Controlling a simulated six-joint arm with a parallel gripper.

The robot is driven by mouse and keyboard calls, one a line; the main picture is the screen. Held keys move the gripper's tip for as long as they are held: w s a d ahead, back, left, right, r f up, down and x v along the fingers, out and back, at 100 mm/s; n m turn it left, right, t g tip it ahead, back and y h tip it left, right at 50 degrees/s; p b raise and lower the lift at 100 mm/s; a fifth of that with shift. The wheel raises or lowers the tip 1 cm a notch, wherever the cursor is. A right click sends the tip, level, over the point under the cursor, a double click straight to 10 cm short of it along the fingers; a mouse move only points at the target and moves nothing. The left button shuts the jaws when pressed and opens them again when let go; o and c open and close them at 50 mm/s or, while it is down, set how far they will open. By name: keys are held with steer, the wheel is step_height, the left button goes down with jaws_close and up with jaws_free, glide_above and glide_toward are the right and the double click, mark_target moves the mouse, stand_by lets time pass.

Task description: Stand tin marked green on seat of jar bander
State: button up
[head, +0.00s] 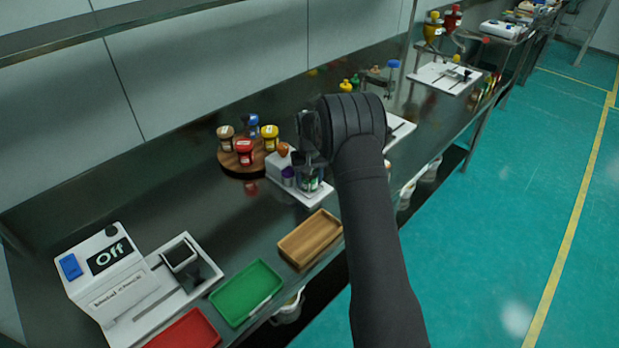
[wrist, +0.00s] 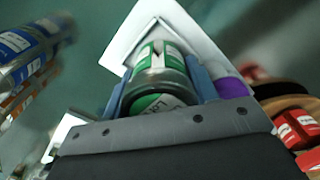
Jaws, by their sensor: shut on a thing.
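My gripper (wrist: 162,88) is shut on a tin with a green label (wrist: 155,100), its two blue-grey fingers on either side of it. In the head view the tin (head: 311,184) shows below my dark wrist, at a white machine (head: 284,166) with an orange knob and a purple part. A white plate (wrist: 132,35) shows beyond the tin in the wrist view. I cannot tell whether the tin's bottom touches it. No readable name marks this machine as the jar bander; my arm hides part of it.
A round wooden stand (head: 240,170) with several coloured-lid jars is just left of the white machine. A wooden tray (head: 310,238), a green tray (head: 247,292), a red tray (head: 187,332) and a white machine reading "Off" (head: 108,275) are nearer. Bare dark bench lies between.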

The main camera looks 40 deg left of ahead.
steer(key=shift+f, duration=0.15)
steer(key=o, duration=1)
step_height(320, 180, up, 12)
steer(key=shift+r, duration=0.2)
